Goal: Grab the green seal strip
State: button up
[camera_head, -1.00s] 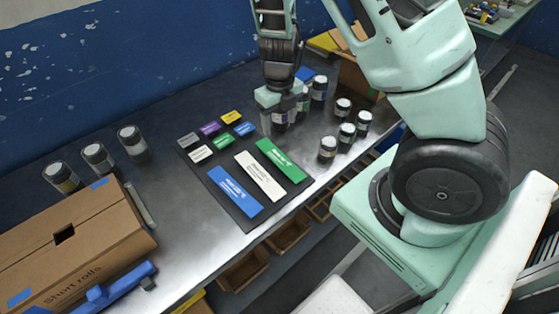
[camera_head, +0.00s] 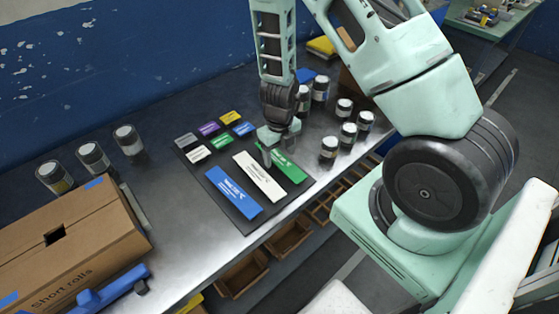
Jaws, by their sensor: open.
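The green seal strip (camera_head: 289,169) lies flat on the dark mat (camera_head: 216,190), at the right end of a row of three long strips. A white strip (camera_head: 260,178) lies left of it, and a blue strip (camera_head: 233,191) lies further left. My gripper (camera_head: 270,160) is open and points down over the upper end of the green strip. Its fingers and palm hide that end. I cannot tell whether the fingertips touch the strip or the mat.
Small coloured cards, including a yellow card (camera_head: 231,117), lie behind the strips. Several jars stand to the right, one jar (camera_head: 329,148) being near the mat. More jars (camera_head: 93,157) stand at left behind a cardboard box (camera_head: 70,235). Bare table lies left of the mat.

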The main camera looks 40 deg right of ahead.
jog(key=c, duration=1)
jog(key=shift+c, duration=0.2)
